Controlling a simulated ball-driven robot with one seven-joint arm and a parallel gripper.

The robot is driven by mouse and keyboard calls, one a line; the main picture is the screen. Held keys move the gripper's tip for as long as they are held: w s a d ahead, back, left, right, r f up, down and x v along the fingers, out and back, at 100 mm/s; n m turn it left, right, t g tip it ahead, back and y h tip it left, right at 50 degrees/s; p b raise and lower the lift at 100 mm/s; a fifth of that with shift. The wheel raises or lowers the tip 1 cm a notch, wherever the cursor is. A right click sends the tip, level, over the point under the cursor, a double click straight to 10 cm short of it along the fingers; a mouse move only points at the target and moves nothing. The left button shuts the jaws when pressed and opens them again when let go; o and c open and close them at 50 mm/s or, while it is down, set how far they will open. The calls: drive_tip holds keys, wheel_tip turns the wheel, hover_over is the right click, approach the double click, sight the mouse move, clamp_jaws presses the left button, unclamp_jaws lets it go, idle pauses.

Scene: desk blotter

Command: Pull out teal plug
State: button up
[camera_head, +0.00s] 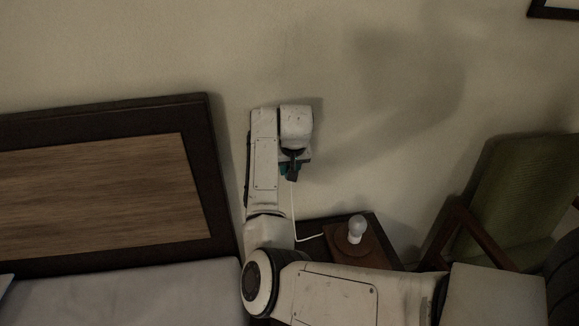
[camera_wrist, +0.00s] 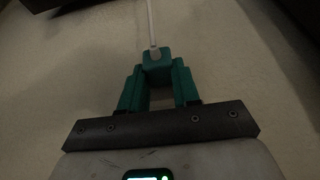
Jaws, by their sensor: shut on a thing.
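The teal plug (camera_wrist: 156,60) sits between the fingertips of my gripper (camera_wrist: 157,75) in the wrist view, with a white cord (camera_wrist: 151,22) running from it to the top of the frame. The fingers are teal too and closed on its sides. In the head view my gripper (camera_head: 291,172) is small and dark close to the wall, below my white wrist. The cord (camera_head: 293,212) hangs from it and bends toward the nightstand. No socket shows in either view, and I cannot tell whether the plug is seated in one.
A dark nightstand (camera_head: 378,260) with a white bulb (camera_head: 357,229) on a wooden base stands below right of the gripper. A bed headboard (camera_head: 226,190) is at left, and a green chair (camera_head: 515,195) at right. Bare wall (camera_head: 400,90) surrounds the gripper above and to the right.

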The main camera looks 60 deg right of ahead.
drive_tip(key=s+a+p, duration=0.4)
drive_tip(key=shift+s+a, duration=0.15)
drive_tip(key=shift+a, duration=0.25)
idle(1.0)
idle(0.4)
drive_tip(key=shift+r+p, duration=2)
drive_tip(key=shift+p, duration=0.2)
